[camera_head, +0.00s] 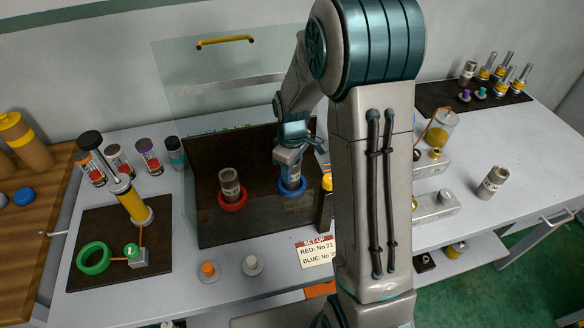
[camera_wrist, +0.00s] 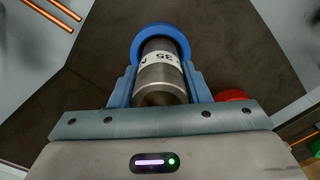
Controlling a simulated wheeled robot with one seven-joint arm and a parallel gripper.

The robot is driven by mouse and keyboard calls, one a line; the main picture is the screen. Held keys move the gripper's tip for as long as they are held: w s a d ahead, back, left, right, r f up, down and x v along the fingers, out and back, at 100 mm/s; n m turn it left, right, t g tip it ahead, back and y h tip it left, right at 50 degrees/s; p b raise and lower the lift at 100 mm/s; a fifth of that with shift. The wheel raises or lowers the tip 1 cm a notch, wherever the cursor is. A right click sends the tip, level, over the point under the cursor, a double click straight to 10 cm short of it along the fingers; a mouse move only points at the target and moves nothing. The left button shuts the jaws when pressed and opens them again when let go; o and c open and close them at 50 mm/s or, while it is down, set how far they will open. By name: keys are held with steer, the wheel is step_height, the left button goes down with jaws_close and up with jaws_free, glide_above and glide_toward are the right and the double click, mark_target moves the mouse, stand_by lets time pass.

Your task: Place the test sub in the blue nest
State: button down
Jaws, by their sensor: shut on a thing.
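A grey metal sub (camera_wrist: 160,78) with a white label band is between the two blue fingers of my gripper (camera_wrist: 160,85) in the wrist view. My gripper (camera_head: 289,172) is shut on it. The far end of the sub is at the blue nest (camera_wrist: 160,36), whose ring shows around it; I cannot tell whether it is fully seated. In the head view the blue nest (camera_head: 292,193) lies directly below my gripper, and the held sub is mostly hidden by the fingers. The red nest (camera_head: 232,204) to the left holds another grey sub (camera_head: 230,184).
Both nests are on a dark mat (camera_head: 205,162) with a clear panel behind it. A setup card (camera_head: 314,251) lies in front. A loose grey sub (camera_head: 493,181) stands at the right. A yellow pump-like tool (camera_head: 132,203) stands at the left.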

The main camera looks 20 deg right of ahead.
steer(key=shift+f, duration=0.2)
steer(key=shift+f, duration=0.2)
steer(key=c, duration=0.8)
jaws_free()
steer(key=shift+o, duration=0.2)
steer(key=shift+r, duration=0.15)
